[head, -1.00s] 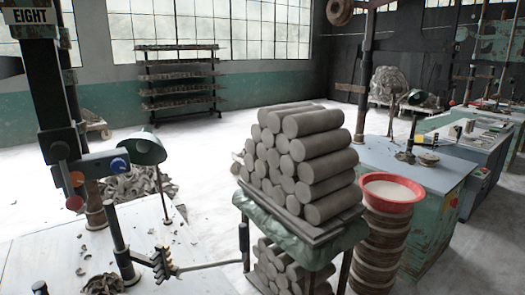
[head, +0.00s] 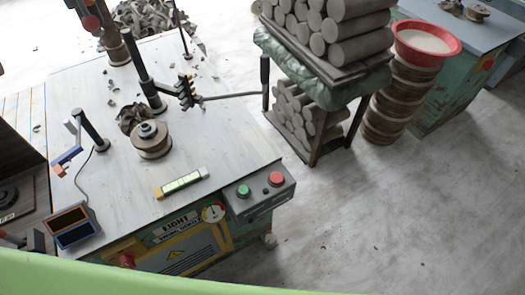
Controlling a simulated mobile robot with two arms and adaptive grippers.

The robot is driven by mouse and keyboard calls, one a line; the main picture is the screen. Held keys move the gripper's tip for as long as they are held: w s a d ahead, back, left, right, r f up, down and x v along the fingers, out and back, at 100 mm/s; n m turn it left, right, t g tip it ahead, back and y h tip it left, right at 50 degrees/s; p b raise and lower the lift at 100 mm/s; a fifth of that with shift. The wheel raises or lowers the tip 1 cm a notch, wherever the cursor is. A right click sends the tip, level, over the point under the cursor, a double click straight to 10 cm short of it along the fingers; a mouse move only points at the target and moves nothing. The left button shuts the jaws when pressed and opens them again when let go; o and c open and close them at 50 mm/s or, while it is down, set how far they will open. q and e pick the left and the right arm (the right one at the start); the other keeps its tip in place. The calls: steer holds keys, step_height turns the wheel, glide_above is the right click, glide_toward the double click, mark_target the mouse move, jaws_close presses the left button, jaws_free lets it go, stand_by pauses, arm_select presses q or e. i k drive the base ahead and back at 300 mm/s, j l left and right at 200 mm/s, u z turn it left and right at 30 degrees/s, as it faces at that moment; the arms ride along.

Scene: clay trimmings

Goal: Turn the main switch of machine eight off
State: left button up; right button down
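Machine eight's pale worktable (head: 225,125) fills the left and middle of the head view. Its front carries a label plate reading EIGHT (head: 176,222), a round white gauge with a red mark (head: 213,213) and a yellow panel with a warning triangle (head: 172,256). A red knob (head: 126,259) sits on a yellow plate at the left of this front; its exact position cannot be read. A grey box at the right front corner has a green button (head: 243,191) and a red button (head: 276,179). Neither of my grippers is in view.
A round wooden spool (head: 151,140), a yellow-ended level (head: 181,183) and a small two-coloured box with a cable (head: 72,226) stand on the worktable. A rack of clay rolls (head: 323,50) and a red basin (head: 427,42) stand behind right. The floor at lower right is clear.

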mark_target(127, 259)
steer(key=u, duration=1.75)
